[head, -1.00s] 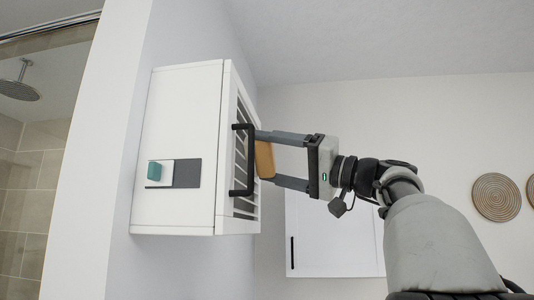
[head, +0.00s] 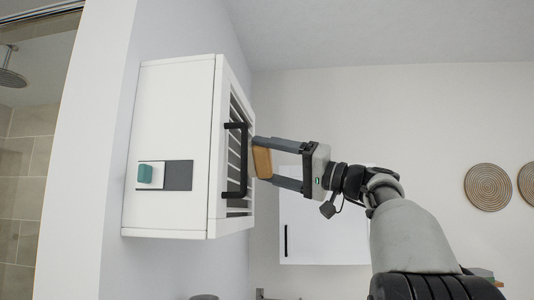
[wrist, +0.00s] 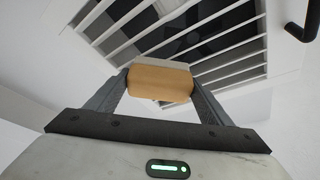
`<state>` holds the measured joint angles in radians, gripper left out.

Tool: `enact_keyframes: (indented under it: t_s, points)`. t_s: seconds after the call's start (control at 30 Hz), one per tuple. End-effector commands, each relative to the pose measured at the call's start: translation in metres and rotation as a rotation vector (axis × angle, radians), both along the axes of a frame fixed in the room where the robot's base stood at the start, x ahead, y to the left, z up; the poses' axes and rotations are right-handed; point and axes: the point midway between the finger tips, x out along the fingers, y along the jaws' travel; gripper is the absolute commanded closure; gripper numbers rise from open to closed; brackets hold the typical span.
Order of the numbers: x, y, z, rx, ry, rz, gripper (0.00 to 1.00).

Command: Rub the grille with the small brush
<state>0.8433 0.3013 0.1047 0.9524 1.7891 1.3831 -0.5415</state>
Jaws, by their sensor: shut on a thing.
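The grille (head: 238,150) is the slatted front of a white wall-mounted box, seen nearly edge-on in the head view. In the wrist view its white slats (wrist: 160,32) with dark gaps fill the top. My gripper (head: 262,161) is in front of the grille, shut on the small brush (head: 262,158), a tan wooden block. In the wrist view the brush (wrist: 160,82) sits between both fingertips, with a pale strip along its grille side. That strip is close to the slats; I cannot tell whether it touches them.
A black bar handle (head: 234,160) stands out from the box front near the gripper. The box side (head: 170,100) carries a teal knob (head: 145,174) on a dark and white panel. A white cabinet (head: 325,230) hangs on the wall behind.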

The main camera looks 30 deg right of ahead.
Motion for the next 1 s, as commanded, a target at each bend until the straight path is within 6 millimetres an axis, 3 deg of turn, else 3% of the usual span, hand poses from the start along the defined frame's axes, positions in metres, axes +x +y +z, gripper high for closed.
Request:
enact_keyframes:
  t_s: [0.7, 1.0]
  points:
    - [0.038, -0.025, 0.003, 0.001, 0.000, 0.002, 0.44]
    - [0.039, -0.026, 0.000, 0.000, -0.001, 0.002, 0.44]
